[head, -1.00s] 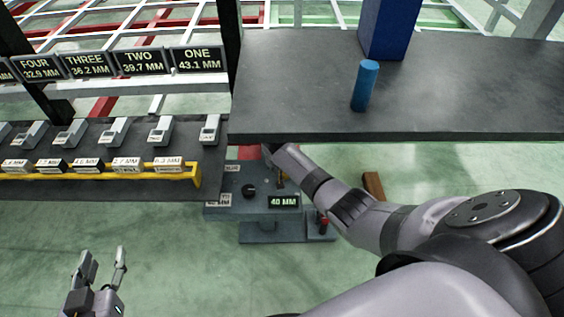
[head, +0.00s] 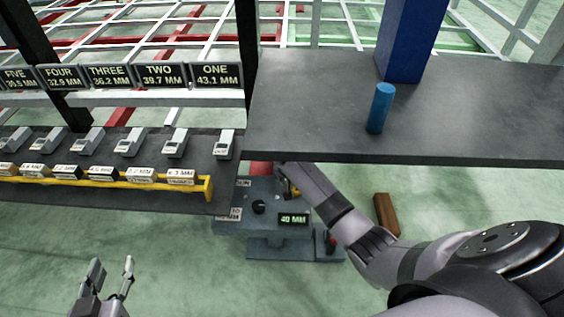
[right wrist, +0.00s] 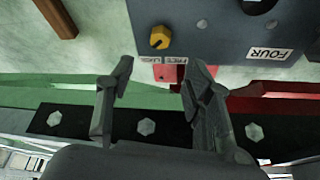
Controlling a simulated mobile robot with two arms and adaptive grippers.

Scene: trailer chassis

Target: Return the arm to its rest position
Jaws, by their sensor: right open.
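My right arm (head: 375,245) comes in from the lower right of the head view and reaches under the dark shelf. Its gripper is hidden there in the head view. In the right wrist view my right gripper (right wrist: 158,80) is open, with nothing between its fingers. A grey panel with a yellow knob (right wrist: 160,37) lies beyond the fingertips. My left gripper (head: 113,278) is at the lower left of the head view, fingers apart, empty and over the green floor.
The dark shelf (head: 470,120) holds a blue cylinder (head: 380,108) and a blue post (head: 410,40). A grey device reading 40 MM (head: 293,219) stands below. A rack with a yellow rail (head: 208,188) is at left. A brown block (head: 386,214) lies on the floor.

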